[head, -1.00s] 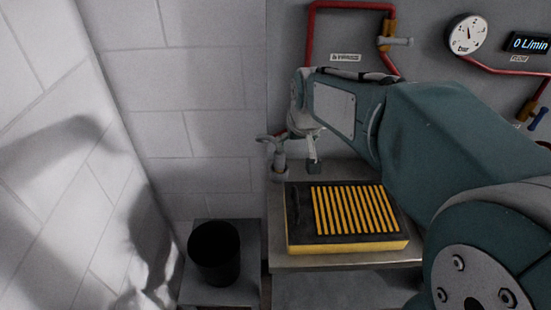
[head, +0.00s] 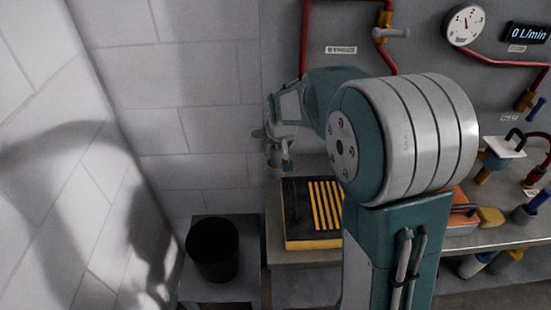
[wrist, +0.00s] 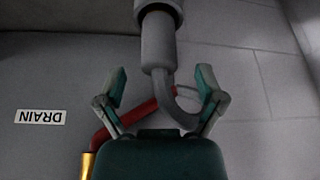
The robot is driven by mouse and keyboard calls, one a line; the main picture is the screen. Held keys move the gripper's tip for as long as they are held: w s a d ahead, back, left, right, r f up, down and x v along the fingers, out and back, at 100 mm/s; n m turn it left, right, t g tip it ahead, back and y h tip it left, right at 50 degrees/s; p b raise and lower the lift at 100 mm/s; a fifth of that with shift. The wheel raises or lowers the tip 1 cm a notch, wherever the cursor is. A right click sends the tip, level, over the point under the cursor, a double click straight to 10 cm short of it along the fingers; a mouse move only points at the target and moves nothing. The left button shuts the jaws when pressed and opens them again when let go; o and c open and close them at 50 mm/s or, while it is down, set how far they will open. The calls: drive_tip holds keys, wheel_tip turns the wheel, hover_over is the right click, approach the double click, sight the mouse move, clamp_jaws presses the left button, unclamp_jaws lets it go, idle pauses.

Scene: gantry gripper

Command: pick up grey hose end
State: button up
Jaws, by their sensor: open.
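In the wrist view a grey hose end (wrist: 158,45), a thick cylinder with a wider collar at the top edge, stands in front of my gripper (wrist: 160,82). A curved grey length (wrist: 182,108) bends away below it. My two fingers are spread apart, one on each side of the grey cylinder, with gaps on both sides. In the head view my gripper (head: 272,140) is at the back wall above the left end of the bench, small and partly hidden by my arm. I cannot clearly tell the hose end from the gripper there.
A black and yellow slatted box (head: 312,243) sits on the bench, partly behind my arm. A black bucket (head: 213,250) stands at lower left. A red pipe (wrist: 140,119) runs near the DRAIN label (wrist: 40,116). Several fittings crowd the bench's right side.

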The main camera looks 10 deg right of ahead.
drive_tip(key=shift+x, duration=1)
drive_tip(key=shift+c, duration=0.4)
clamp_jaws()
drive_tip(key=shift+r, duration=0.1)
